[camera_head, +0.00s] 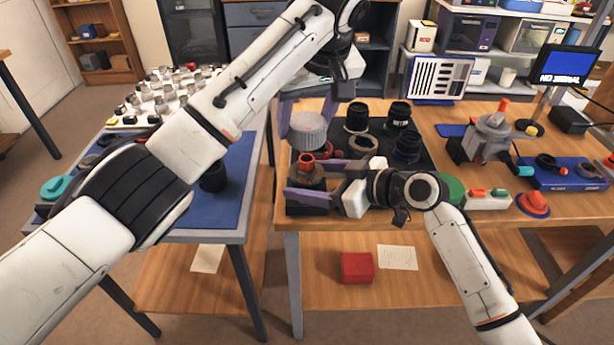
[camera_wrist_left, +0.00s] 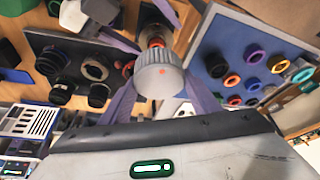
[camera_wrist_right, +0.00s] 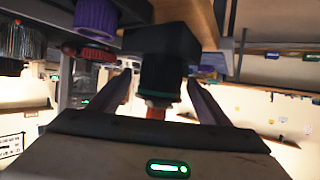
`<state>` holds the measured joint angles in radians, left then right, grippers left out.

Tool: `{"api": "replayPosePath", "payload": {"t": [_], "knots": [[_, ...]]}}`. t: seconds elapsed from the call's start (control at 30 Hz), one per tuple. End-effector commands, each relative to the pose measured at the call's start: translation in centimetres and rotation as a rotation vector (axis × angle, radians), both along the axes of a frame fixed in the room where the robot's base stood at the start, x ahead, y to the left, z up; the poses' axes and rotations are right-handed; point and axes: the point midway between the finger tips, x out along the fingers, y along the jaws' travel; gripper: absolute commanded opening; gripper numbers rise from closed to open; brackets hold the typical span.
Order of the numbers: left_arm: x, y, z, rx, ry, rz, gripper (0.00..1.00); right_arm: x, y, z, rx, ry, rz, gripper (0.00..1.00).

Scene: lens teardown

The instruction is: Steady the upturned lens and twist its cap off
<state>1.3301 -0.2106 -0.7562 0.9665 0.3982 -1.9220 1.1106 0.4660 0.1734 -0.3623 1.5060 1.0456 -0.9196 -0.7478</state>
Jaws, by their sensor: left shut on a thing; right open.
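The grey ribbed cap (camera_head: 307,131) is between the fingers of my left gripper (camera_head: 308,122), which is shut on it from above. It also shows in the left wrist view (camera_wrist_left: 158,77). Below the cap stands the upturned lens (camera_head: 307,170), with red-orange parts showing at its top and a dark lower part. I cannot tell whether the cap still touches it. My right gripper (camera_head: 308,192) is open, with one finger on each side of the lens's lower part. In the right wrist view a black block (camera_wrist_right: 175,62) shows between its fingers; the lens is largely hidden there.
Several black lens parts (camera_head: 397,115) stand on a dark mat (camera_head: 428,161) just right of the lens. A grey device (camera_head: 488,138) and a blue tray (camera_head: 560,180) are farther right. A blue-topped table (camera_head: 235,190) with rings stands left, across a gap.

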Motion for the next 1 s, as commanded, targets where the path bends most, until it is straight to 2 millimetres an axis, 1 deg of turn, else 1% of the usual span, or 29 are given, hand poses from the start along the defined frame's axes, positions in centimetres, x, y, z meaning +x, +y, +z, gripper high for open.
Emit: {"api": "replayPosePath", "payload": {"t": [0.03,0.4,1.0], "knots": [[0.0,0.0,0.5,0.0,0.0,0.0,0.35,-0.2,-0.4,0.4,-0.001,0.002,0.0,0.71],[0.0,0.0,2.1,0.0,0.0,0.0,0.35,-1.7,-2.4,2.1,-0.001,0.001,0.0,0.71],[0.0,0.0,4.1,0.0,0.0,0.0,0.35,-3.9,-5.6,4.5,-0.002,0.001,0.0,0.71]]}}
